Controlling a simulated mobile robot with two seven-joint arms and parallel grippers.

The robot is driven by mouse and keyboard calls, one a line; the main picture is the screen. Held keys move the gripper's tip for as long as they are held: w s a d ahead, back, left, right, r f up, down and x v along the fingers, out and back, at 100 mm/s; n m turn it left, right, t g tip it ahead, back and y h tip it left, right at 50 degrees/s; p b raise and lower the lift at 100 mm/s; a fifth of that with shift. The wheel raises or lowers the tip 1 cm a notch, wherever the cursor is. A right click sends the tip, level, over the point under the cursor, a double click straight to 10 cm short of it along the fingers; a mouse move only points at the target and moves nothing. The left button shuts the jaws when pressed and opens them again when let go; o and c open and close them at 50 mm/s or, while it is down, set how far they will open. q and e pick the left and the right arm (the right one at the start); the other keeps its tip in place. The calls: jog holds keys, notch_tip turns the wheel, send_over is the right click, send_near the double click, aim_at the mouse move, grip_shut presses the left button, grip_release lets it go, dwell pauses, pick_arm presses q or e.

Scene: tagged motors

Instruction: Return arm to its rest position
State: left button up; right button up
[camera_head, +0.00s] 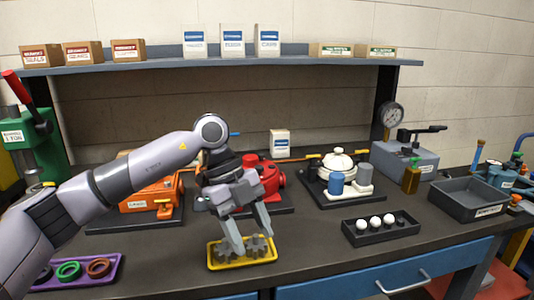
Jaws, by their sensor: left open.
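My left arm comes in from the left, and its gripper (248,248) points down over the yellow tray (225,263). The gripper is open, with its two fingers spread. Grey gears (257,247) sit in the yellow tray between and beside the fingertips. I cannot tell whether the fingers touch them. Behind the gripper stand an orange motor (140,198), a red motor (267,177) partly hidden by my wrist, and a white-topped motor (338,161), each on a dark base. My right gripper is not in view.
A purple tray (112,274) with rings lies at the front left. A black tray (352,236) with white balls and an empty-looking grey bin (466,199) are to the right. A green press (45,155) stands at far left. A shelf (180,64) with boxes spans the back.

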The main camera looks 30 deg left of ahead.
pick_arm(q)
jog(key=s+d+f+m+t+h, duration=0.1)
jog(key=s+d+h, duration=0.1)
jog(key=d+h, duration=0.65)
jog(key=s+d+f+m+h, duration=0.15)
jog(key=d+h, duration=0.35)
jog(key=d, duration=0.6)
jog(key=a+f+n+t+y, duration=0.45)
jog(key=f+n+t, duration=0.3)
jog(key=n, duration=0.25)
jog(key=a+f+n+t+y, duration=0.4)
jog(key=f+n+t+y, duration=0.2)
jog(key=n+t, duration=0.35)
jog(key=s+a+f+n+g+y, duration=0.2)
jog(key=s+a+f+g+y, duration=0.1)
jog(key=s+f, duration=0.3)
jog(key=s+a+f+n+g+y, duration=0.1)
jog(key=s+a+f+g+y, duration=0.2)
jog(key=s+f, duration=0.4)
notch_tip(320, 180, down, 4)
jog(key=shift+a+r+n+g, duration=0.15)
jog(key=shift+a+n+g, duration=0.2)
jog(key=shift+n+g, duration=0.05)
